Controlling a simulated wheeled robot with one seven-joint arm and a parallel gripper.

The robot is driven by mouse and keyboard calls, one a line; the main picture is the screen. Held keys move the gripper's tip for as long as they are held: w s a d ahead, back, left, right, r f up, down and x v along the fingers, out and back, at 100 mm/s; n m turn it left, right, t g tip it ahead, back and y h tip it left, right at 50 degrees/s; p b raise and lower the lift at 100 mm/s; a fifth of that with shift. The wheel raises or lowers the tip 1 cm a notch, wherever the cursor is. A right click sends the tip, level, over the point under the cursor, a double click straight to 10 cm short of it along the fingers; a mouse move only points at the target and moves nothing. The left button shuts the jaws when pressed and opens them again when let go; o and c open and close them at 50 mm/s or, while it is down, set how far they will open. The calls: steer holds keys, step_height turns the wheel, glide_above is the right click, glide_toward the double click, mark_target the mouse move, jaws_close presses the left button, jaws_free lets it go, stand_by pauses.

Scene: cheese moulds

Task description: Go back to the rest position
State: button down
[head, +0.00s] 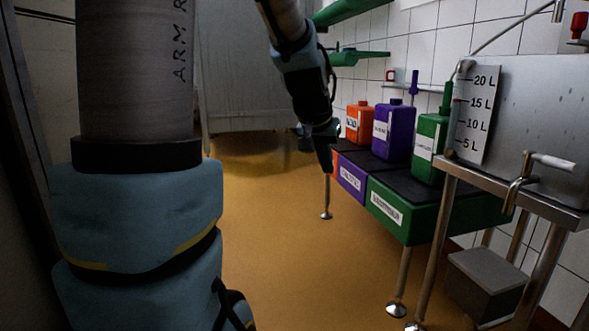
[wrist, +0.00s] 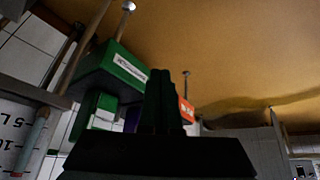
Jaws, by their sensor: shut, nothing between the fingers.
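My gripper (head: 325,158) hangs from my arm near the middle of the head view, pointing down. It is in the air to the left of the coloured jugs and apart from them. In the wrist view my gripper (wrist: 161,75) shows as dark fingers held together, with nothing between them. The wrist view is upside down relative to the room. My upper arm fills the left of the head view.
An orange jug (head: 359,122), a purple jug (head: 393,130) and a green jug (head: 431,148) stand on labelled coloured trays on a rack at the right. A steel tank (head: 540,120) with a litre scale is nearer. The ochre floor (head: 285,245) is clear.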

steer(key=s+a+f+n+g+y, duration=0.3)
steer(key=s+a+f+n+g, duration=0.1)
steer(key=s+a+f, duration=0.9)
step_height(320, 180, up, 39)
steer(key=s+a+p, duration=0.1)
steer(key=p, duration=3.7)
steer(key=shift+p, duration=0.3)
steer(key=shift+w+a, duration=0.1)
steer(key=shift+s+d, duration=0.2)
steer(key=shift+d, duration=0.35)
